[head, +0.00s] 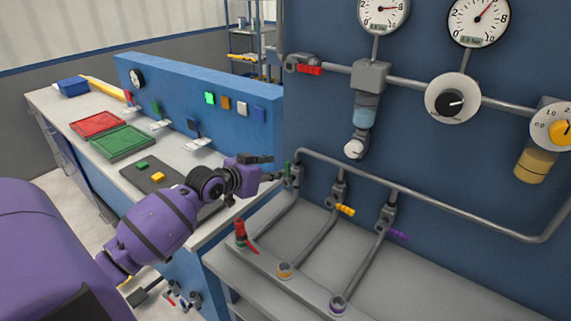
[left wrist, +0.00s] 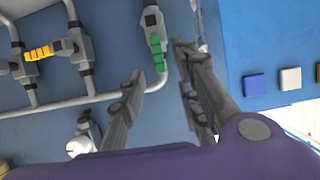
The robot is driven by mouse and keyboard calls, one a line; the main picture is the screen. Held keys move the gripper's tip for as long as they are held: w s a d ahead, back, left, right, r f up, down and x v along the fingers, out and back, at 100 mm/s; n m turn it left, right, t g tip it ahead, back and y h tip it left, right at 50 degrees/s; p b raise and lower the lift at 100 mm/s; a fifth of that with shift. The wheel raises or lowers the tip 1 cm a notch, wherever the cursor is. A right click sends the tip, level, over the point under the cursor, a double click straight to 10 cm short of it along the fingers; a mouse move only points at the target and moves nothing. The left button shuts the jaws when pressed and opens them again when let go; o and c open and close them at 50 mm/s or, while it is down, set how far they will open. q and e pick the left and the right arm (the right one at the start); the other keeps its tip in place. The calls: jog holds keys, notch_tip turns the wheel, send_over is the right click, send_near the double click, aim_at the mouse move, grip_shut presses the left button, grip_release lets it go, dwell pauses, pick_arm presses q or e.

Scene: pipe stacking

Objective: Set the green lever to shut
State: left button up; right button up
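The green lever (head: 288,170) sits on the leftmost valve of the lower pipes on the blue wall. In the left wrist view the green lever (left wrist: 157,52) looks in line with its pipe. My left gripper (head: 273,168) is just left of it in the head view, fingers pointing toward it. In the left wrist view my left gripper (left wrist: 160,62) is open, and the lever shows between and beyond the fingertips. I see no clear contact. My right gripper is not in view.
A yellow lever (head: 345,210) and a purple lever (head: 398,235) sit on neighbouring valves, both crosswise to their pipes. A red lever (head: 309,69) is higher up. The blue panel (head: 240,125) stands close to my left gripper. A grey bench (head: 420,280) lies below.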

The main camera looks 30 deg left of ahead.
aim_at(286, 168)
pick_arm(q)
jog(key=shift+x, duration=1.1)
jog(key=x, duration=0.3)
jog(key=shift+w+d+f, duration=0.1)
jog(key=shift+w+f, duration=0.05)
jog(key=shift+w, duration=0.2)
jog(key=shift+w+f, duration=0.1)
jog(key=shift+w, duration=0.15)
jog(key=c, duration=0.7)
grip_shut()
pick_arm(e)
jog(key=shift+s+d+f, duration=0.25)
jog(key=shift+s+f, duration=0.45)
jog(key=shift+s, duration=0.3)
